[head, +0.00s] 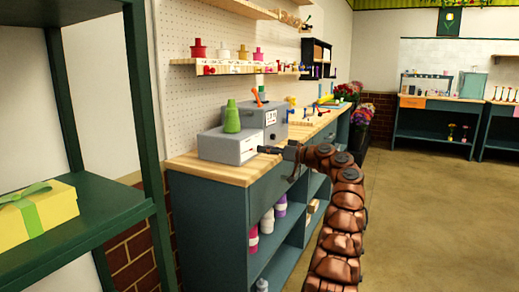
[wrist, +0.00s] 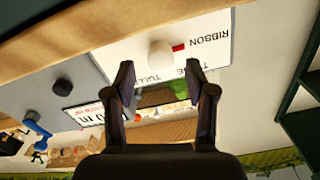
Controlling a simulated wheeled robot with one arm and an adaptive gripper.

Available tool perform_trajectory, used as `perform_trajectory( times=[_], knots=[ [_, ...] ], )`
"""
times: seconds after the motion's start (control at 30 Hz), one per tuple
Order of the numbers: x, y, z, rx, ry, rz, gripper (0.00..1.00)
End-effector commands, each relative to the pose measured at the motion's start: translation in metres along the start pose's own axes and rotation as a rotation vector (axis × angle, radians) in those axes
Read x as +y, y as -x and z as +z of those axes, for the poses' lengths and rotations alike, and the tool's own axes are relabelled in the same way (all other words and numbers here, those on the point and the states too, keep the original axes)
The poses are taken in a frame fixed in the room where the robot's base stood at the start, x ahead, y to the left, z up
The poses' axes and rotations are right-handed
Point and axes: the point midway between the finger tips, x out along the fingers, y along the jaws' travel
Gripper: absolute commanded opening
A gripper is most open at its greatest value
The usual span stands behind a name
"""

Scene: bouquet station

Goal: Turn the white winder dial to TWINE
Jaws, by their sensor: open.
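The white winder dial (wrist: 160,53) is a round knob on a white panel (wrist: 120,55) in the wrist view. A red mark at its side points toward the word RIBBON, which appears upside down. Part of another label, seemingly TULLE, is visible below the dial, partly covered by a finger. I cannot make out TWINE. My gripper (wrist: 158,80) is open, with one finger on each side of the dial's line and the knob just beyond the tips, apparently untouched. In the head view my gripper (head: 277,151) is at the front of the light grey box (head: 222,148).
A green cone (head: 232,117) stands on the light grey box. A darker grey box (head: 268,118) with an orange lever (head: 256,97) is beside it. The wooden worktop (head: 185,164) runs along the wall. A green shelf (head: 80,235) with a yellow gift box (head: 38,208) stands at left.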

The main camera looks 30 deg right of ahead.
Motion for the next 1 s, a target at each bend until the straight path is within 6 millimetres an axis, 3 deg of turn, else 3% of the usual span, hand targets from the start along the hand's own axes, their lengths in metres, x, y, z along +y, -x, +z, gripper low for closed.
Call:
perform_trajectory(
  times=[0.33,0.7,1.0],
  knots=[
    [-0.002,-0.026,0.001,-0.003,-0.001,-0.004,0.55],
    [-0.001,-0.029,0.001,-0.002,-0.001,-0.003,0.54],
    [-0.001,-0.028,0.001,-0.002,-0.001,-0.003,0.23]
  ],
)
